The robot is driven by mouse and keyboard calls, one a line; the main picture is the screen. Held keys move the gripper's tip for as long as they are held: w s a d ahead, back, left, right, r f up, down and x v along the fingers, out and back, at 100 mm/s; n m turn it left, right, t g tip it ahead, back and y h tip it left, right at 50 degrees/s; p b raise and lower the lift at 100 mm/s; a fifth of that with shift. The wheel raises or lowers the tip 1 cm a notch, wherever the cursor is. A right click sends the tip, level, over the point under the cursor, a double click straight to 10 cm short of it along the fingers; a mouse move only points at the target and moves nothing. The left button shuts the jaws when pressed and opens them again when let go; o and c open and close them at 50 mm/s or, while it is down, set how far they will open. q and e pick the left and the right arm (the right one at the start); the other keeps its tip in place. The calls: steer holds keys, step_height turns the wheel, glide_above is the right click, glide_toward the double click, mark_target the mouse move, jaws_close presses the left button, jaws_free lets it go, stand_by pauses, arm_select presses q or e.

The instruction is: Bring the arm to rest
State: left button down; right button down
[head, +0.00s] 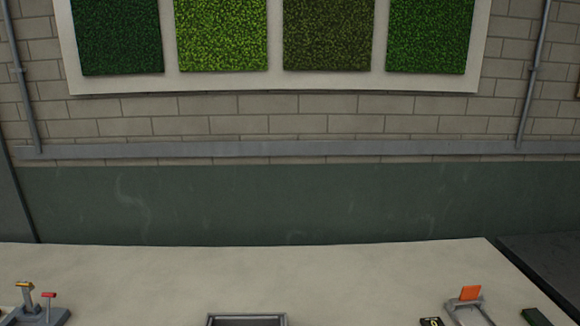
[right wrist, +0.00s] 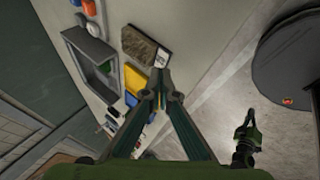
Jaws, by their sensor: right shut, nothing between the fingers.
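My right gripper (right wrist: 160,82) shows in the right wrist view. Its two long fingers meet at the tips, shut with nothing between them. The tips appear in front of the table edge, close in the picture to a yellow item (right wrist: 134,77); the gap in depth cannot be told. A dark green and black part (right wrist: 247,140) at the right of that view looks like my other gripper, but its fingers are not clear. Neither gripper shows in the head view.
The pale table (head: 250,270) holds a grey tray (head: 246,320), a stand with red and yellow tops (head: 38,302) and an orange-tabbed holder (head: 468,305). A brown turf sample (right wrist: 143,47) lies near the table edge. Bare floor (right wrist: 215,95) lies beside it. Turf panels (head: 222,35) hang behind.

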steer(key=s+d+f+m+g+h, duration=0.1)
steer(key=s+d+m+h, duration=0.1)
steer(key=s+d+m, duration=0.55)
steer(key=s+d+f+m+g+h, duration=0.1)
steer(key=s+d+m+h, duration=0.2)
steer(key=s+m, duration=0.8)
step_height(320, 180, down, 29)
steer(key=g+b, duration=0.2)
steer(key=b, duration=0.1)
steer(key=s+d+f+b, duration=0.2)
steer(key=s+d+f, duration=0.1)
steer(key=s+f, duration=1.4)
steer(key=shift+s+f+g, duration=0.3)
steer(key=shift+f+g, duration=0.1)
steer(key=shift+f, duration=0.45)
steer(key=shift+m, duration=0.25)
steer(key=shift+s, duration=0.1)
